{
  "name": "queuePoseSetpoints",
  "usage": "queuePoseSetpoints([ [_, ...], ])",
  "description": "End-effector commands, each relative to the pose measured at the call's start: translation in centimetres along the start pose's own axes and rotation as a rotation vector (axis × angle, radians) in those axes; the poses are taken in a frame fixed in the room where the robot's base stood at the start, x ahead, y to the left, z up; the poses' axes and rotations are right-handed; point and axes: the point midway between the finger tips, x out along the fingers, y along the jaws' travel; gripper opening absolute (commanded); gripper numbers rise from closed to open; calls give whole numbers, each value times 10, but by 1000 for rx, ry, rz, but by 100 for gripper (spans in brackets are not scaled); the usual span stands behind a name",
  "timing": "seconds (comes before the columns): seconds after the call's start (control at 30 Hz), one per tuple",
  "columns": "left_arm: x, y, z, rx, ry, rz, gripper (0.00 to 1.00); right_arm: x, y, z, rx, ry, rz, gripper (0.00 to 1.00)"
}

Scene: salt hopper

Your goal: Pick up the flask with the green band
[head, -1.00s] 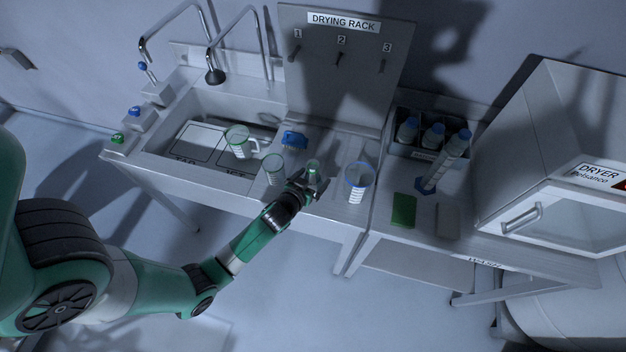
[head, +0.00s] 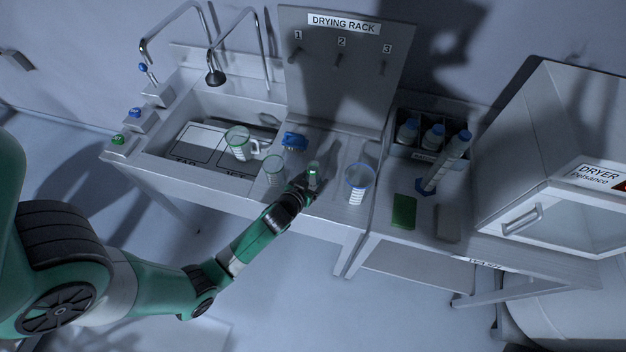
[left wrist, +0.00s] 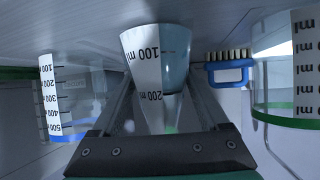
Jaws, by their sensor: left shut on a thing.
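The flask with the green band (head: 314,175) is a small clear vessel at the front of the steel counter, right of the sink. My left gripper (head: 308,186) is shut on it from the front. In the left wrist view the flask (left wrist: 155,70) stands between the two fingers, with its 100 and 200 ml marks showing and a green tint low between the fingers. I cannot tell whether it is clear of the counter. My right gripper is not in view.
A green-rimmed beaker (head: 274,172) stands close left of the gripper, and a blue-rimmed beaker (head: 358,185) close right. A blue brush (head: 294,141) lies behind. A green-rimmed jug (head: 239,145) is in the sink. The drying rack panel (head: 340,70) rises at the back.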

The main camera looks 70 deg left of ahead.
Motion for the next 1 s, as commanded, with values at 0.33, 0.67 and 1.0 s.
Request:
queuePoseSetpoints([
  [0.33,-26,2,-36,1,5,3,0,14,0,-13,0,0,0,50],
  [0.67,-132,14,-52,6,0,7,0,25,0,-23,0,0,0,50],
  [1.0,-184,20,-50,2,1,2,0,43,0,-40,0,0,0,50],
])
